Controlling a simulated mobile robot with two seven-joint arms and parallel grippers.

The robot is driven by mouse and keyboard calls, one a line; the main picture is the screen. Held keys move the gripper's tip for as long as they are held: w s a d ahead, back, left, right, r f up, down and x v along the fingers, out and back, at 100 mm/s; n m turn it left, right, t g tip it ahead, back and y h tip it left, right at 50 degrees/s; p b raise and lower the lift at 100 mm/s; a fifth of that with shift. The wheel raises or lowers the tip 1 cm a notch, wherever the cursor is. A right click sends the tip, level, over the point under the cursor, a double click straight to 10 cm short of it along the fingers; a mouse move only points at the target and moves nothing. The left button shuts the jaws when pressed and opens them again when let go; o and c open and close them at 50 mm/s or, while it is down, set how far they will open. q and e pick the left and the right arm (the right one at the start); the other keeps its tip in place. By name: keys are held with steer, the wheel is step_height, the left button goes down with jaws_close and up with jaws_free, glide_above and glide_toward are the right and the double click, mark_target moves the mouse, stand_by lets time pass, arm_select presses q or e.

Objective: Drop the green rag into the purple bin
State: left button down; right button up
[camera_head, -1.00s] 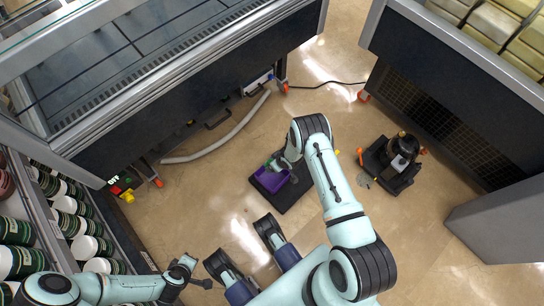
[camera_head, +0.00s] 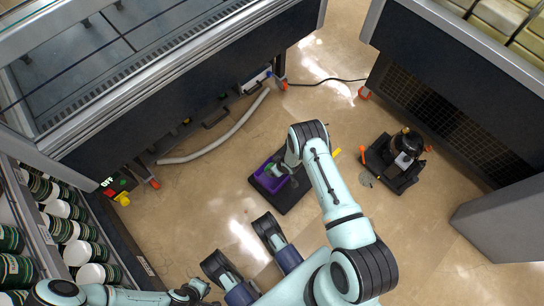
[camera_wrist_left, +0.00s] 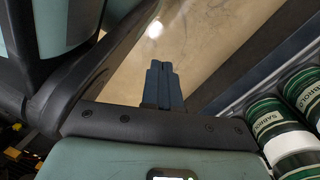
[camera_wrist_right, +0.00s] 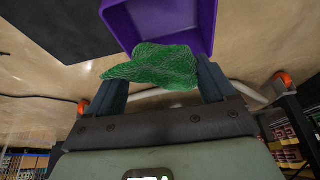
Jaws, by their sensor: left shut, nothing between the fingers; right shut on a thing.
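The green rag (camera_wrist_right: 155,66) is held between the fingers of my right gripper (camera_wrist_right: 165,72), as the right wrist view shows. The purple bin (camera_wrist_right: 208,22) lies just beyond the rag in that view, its opening facing the gripper. In the head view the purple bin (camera_head: 264,183) stands on a dark mat, with my right gripper (camera_head: 281,168) over its upper right side and a bit of the rag (camera_head: 278,171) showing there. My left gripper (camera_wrist_left: 164,84) is shut and empty, its fingers together above bare floor.
The dark mat (camera_head: 292,196) lies under the bin. A black pump-like device (camera_head: 402,160) stands on the floor at the right. A grey hose (camera_head: 232,133) runs beside the dark counter at the left. Shelves of jars (camera_head: 68,228) stand at the lower left. Floor between them is clear.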

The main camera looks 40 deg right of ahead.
steer(key=o, duration=0.8)
steer(key=shift+o, duration=0.2)
steer(key=shift+r, duration=0.1)
arm_select(q)
steer(key=w+d+r+t+p, duration=0.2)
steer(key=w+r+p, duration=0.3)
steer(key=r, duration=0.3)
steer(key=shift+w+m+t, duration=0.3)
steer(key=shift+w, duration=0.5)
arm_select(e)
steer(key=v, duration=1.3)
arm_select(q)
steer(key=shift+d+r, duration=0.1)
